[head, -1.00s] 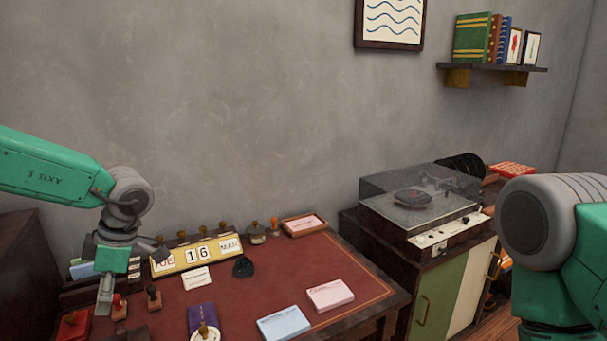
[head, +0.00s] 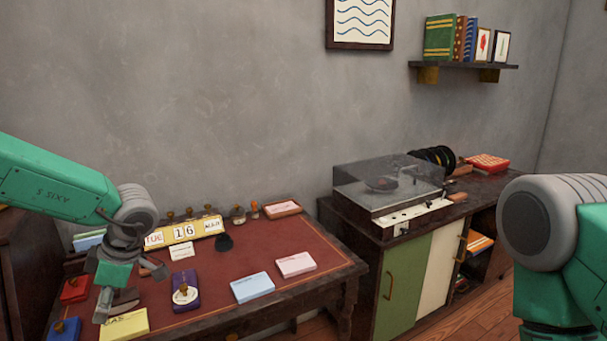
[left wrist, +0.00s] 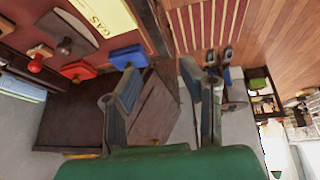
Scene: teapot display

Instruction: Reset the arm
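My left arm comes in from the left in the head view. Its gripper (head: 105,305) hangs over the left part of the red-topped desk (head: 290,245). In the left wrist view, the two dark fingers of the left gripper (left wrist: 168,82) stand apart with nothing between them. My right arm shows only as a grey and green link at the right edge of the head view. Its gripper is out of view.
A cabinet (head: 405,285) with a record player (head: 390,187) stands right of the desk. Wooden floor shows at lower right.

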